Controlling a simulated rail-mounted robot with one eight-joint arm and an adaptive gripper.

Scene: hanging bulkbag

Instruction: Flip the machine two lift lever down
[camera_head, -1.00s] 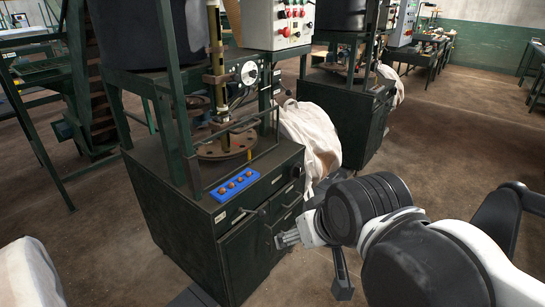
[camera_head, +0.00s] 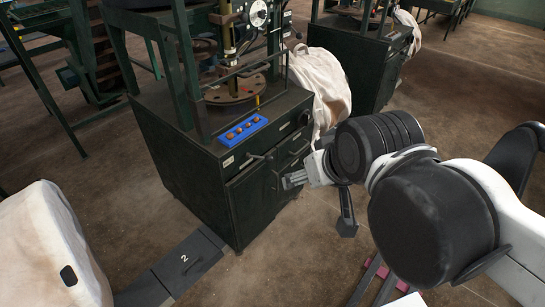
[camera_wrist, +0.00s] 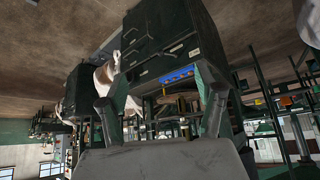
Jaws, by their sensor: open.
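The dark green machine cabinet (camera_head: 185,165) stands at the centre of the head view, with a floor plate marked 2 (camera_head: 184,258) before it. A small dark lever (camera_head: 256,157) sticks out from its upper front, below a blue button panel (camera_head: 243,129). I cannot tell for sure if this is the lift lever or what its position is. My gripper (camera_head: 290,180) is beside the cabinet's front, right of and below that lever; contact cannot be judged. The wrist view shows the cabinet (camera_wrist: 160,40) upside down beyond my gripper's spread, empty fingers (camera_wrist: 160,85).
A white bulk bag (camera_head: 50,245) stands at the lower left. Another white bag (camera_head: 322,82) hangs behind the cabinet's right side. A second similar machine (camera_head: 360,65) stands further back.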

